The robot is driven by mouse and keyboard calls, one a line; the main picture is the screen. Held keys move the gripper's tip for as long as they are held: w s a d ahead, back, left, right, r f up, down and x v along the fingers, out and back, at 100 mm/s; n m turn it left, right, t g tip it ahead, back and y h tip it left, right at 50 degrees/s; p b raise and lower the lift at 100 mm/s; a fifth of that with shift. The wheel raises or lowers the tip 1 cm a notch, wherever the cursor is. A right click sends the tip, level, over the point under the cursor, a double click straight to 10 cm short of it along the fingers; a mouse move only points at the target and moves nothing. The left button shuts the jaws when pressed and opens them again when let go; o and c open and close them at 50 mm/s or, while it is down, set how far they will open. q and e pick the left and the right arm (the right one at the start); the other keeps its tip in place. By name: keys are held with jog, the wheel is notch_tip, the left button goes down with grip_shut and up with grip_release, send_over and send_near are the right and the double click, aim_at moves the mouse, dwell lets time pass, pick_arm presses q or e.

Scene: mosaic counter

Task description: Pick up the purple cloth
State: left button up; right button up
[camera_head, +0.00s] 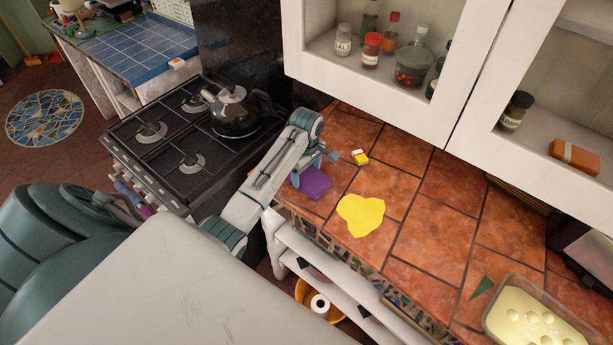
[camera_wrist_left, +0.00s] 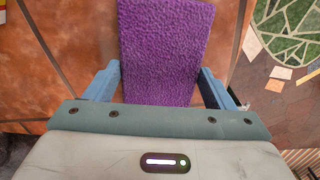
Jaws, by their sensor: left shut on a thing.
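The purple cloth (camera_head: 312,184) lies at the left end of the tiled counter, beside the stove. My left gripper (camera_head: 310,170) is over it, coming in from the left. In the left wrist view the purple cloth (camera_wrist_left: 165,50) sits between the two blue fingers of my left gripper (camera_wrist_left: 160,85), which are shut on it. The cloth looks flat and thick. I cannot tell whether it is clear of the counter. My right gripper is not in view.
A yellow cloth (camera_head: 362,215) and a small yellow-and-white item (camera_head: 360,157) lie nearby on the counter. A kettle (camera_head: 236,112) stands on the stove (camera_head: 165,160). A tray of yellow food (camera_head: 540,318) is at the lower right. Cabinets (camera_head: 385,105) hang above the counter.

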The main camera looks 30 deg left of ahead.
pick_arm(q)
jog(key=shift+f, duration=0.1)
jog(key=shift+w+a+r+b, duration=0.1)
jog(key=shift+w+r+b, duration=0.05)
jog(key=shift+r+b, duration=0.35)
jog(key=shift+s+r+b, duration=0.2)
jog(key=shift+r+b, duration=0.25)
jog(key=shift+r, duration=0.05)
jog(key=shift+s+r+b, duration=0.15)
jog(key=shift+r+b, duration=0.25)
jog(key=shift+r, duration=0.1)
jog(key=s, duration=0.2)
jog(key=s+b, duration=0.1)
jog(key=shift+s+d+r, duration=0.15)
jog(key=shift+s+d, duration=0.15)
jog(key=shift+s, duration=0.1)
jog(key=s, duration=0.3)
jog(key=s+d+r+p, duration=0.1)
jog(key=s, duration=0.3)
jog(key=s+d+p, duration=0.1)
jog(key=s, duration=0.3)
jog(key=shift+s+r, duration=0.25)
jog(key=shift+r, duration=0.05)
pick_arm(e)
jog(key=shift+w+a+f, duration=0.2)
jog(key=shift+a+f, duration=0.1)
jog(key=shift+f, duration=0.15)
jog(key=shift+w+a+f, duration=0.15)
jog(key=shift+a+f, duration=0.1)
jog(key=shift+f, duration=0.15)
